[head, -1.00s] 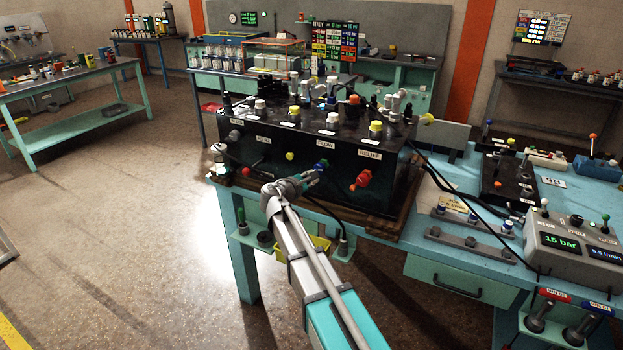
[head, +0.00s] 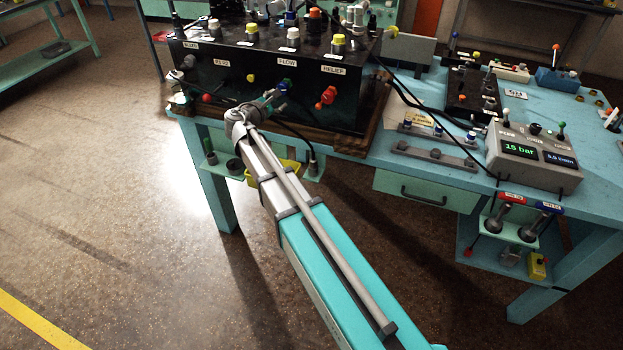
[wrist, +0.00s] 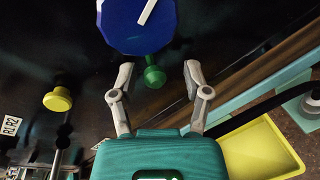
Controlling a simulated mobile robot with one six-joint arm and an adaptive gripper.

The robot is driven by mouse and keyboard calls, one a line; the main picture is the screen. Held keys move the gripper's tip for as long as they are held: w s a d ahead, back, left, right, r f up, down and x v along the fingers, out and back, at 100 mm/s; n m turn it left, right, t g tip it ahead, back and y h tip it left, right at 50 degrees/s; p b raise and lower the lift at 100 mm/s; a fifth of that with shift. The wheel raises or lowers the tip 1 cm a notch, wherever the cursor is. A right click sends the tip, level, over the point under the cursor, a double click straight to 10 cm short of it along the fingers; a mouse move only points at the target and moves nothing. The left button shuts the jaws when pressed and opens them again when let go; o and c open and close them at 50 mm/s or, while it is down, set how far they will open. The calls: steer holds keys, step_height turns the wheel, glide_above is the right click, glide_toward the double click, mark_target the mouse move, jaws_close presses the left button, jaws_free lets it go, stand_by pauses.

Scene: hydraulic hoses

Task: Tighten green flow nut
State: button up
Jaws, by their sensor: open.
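The black panel box (head: 250,85) stands on the bench, with a FLOW label (head: 287,62) on its front face. Below the label is a blue knob (head: 285,84), which is large and faceted in the wrist view (wrist: 137,25), with a white pointer. Just below it a small green nut (wrist: 154,77) shows in the wrist view. My gripper (head: 277,100) is close in front of the panel, just below the blue knob. In the wrist view my gripper (wrist: 158,78) is open, its two fingers spread on either side of the green nut. I see no contact.
A yellow knob (wrist: 58,99) is to the left on the panel. A red knob (head: 327,96) sits right, under the RELIEF label. A yellow tray (wrist: 262,152) is at lower right in the wrist view. Black hoses run beside the box. A gauge unit (head: 533,155) reads 15 bar.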

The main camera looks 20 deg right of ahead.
mark_target(295, 99)
steer(key=d+n+b, duration=0.1)
steer(key=n, duration=0.1)
steer(key=s+d+f+n+h+b, duration=0.1)
steer(key=n, duration=0.1)
steer(key=shift+s, duration=0.2)
steer(key=n, duration=0.2)
steer(key=s+d+n+b, duration=0.1)
steer(key=shift+d+r+n+h, duration=0.15)
steer(key=shift+n+h, duration=0.25)
steer(key=shift+s, duration=0.25)
steer(key=v, duration=1.3)
steer(key=s+d+f+m+g+y+p, duration=0.3)
steer(key=s+d+f+m+g+y, duration=0.5)
steer(key=s+f+m, duration=0.6)
steer(key=shift+s+d+m+g+y, duration=0.4)
steer(key=shift+d+m+g, duration=1.05)
steer(key=shift+m, duration=1.95)
steer(key=shift+s+d+t, duration=0.1)
steer(key=shift+d+t, duration=0.25)
